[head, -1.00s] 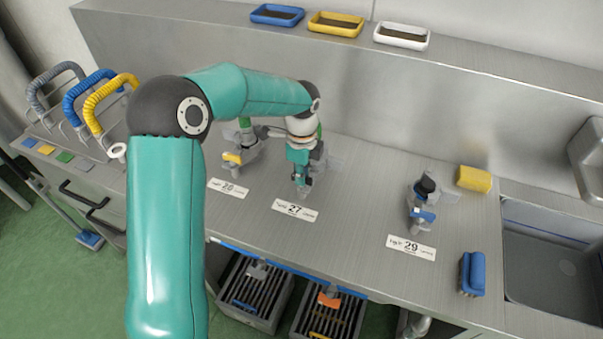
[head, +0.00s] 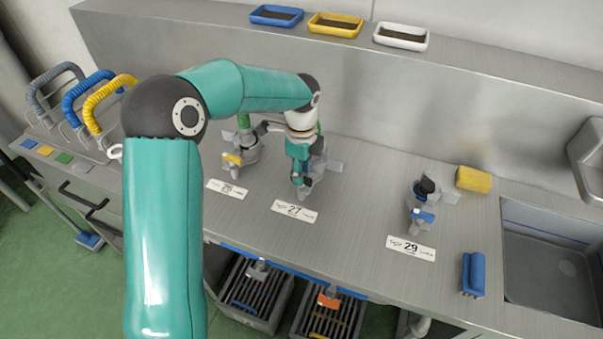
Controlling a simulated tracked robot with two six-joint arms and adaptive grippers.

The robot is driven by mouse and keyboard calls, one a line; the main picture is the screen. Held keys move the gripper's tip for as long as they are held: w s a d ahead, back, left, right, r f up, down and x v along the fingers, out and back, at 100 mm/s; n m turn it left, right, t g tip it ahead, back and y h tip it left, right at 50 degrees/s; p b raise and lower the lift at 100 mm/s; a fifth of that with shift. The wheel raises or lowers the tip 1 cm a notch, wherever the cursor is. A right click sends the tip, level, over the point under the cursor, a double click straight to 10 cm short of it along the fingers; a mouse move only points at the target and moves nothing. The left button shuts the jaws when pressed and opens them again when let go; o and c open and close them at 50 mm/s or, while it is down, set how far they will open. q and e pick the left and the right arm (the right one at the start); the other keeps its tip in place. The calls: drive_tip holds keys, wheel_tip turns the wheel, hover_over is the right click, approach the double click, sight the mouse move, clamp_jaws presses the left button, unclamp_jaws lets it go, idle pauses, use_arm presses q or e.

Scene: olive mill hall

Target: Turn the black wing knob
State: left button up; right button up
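Three grey valve-like fittings stand on the steel counter behind labels 28, 27 and 29. The fitting at label 29 (head: 420,212) carries a black knob (head: 427,186) on top and a blue part on its front. My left gripper (head: 301,184) points down at the fitting behind label 27, well to the left of that black knob. The gripper hides most of the label 27 fitting, so I cannot tell whether a black wing knob is there or whether it touches. Its fingers are too small and overlapped to read. My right gripper is out of view.
The label 28 fitting (head: 239,155) with a yellow part stands close to the left of my gripper. A yellow sponge (head: 473,179), a blue brush (head: 473,274) and a sink (head: 550,270) are at the right. The counter between labels 27 and 29 is clear.

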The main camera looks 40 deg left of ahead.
use_arm(q)
wheel_tip(320, 180, up, 10)
drive_tip(key=shift+r, duration=0.2)
idle(0.6)
